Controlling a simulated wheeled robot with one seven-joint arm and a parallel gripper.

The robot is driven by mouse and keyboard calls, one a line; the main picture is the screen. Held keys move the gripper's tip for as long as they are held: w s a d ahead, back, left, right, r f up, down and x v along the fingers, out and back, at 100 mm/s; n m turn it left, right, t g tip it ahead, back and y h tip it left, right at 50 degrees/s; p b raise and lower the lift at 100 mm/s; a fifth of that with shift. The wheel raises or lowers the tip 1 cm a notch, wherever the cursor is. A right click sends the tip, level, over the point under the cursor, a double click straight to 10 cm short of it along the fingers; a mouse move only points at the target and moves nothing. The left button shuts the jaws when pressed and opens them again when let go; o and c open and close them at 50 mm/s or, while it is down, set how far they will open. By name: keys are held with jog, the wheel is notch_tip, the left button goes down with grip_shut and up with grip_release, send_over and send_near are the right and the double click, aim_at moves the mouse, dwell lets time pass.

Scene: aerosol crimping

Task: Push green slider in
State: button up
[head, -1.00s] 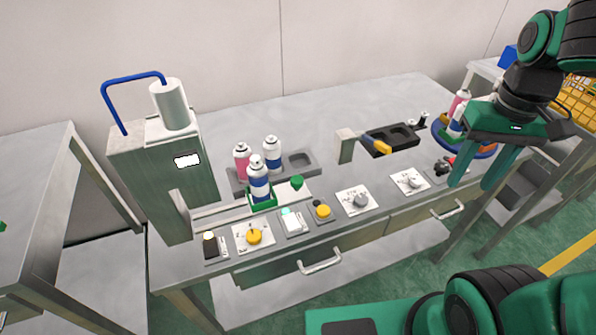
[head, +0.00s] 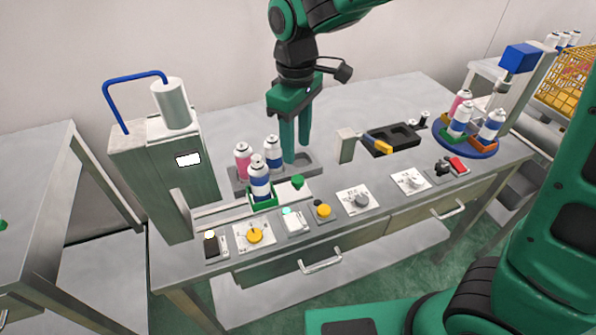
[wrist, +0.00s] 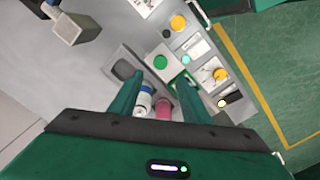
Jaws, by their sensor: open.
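The green slider (head: 263,204) is a small green-edged carrier on a light plate in front of the crimping machine. A blue and white can (head: 259,184) stands upright in it. A green knob (head: 297,181) sits at the plate's right end; it also shows in the wrist view (wrist: 160,62). My gripper (head: 296,155) is open, fingers pointing down, above the grey can tray behind and right of the slider. Nothing is between its fingers in the head view. In the wrist view, cans show beyond the fingers, which partly hide the slider.
The crimping machine (head: 160,165) stands at the left. A pink can (head: 243,160) and a blue can (head: 273,153) stand in the grey tray (head: 302,161). A grey post (head: 346,146) is to the right. Yellow knobs and switches line the front edge. A blue turntable (head: 487,148) holds cans.

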aim_at(298, 178)
notch_tip(298, 178, down, 10)
jog(key=shift+d+r, duration=0.15)
dwell(0.4)
grip_shut()
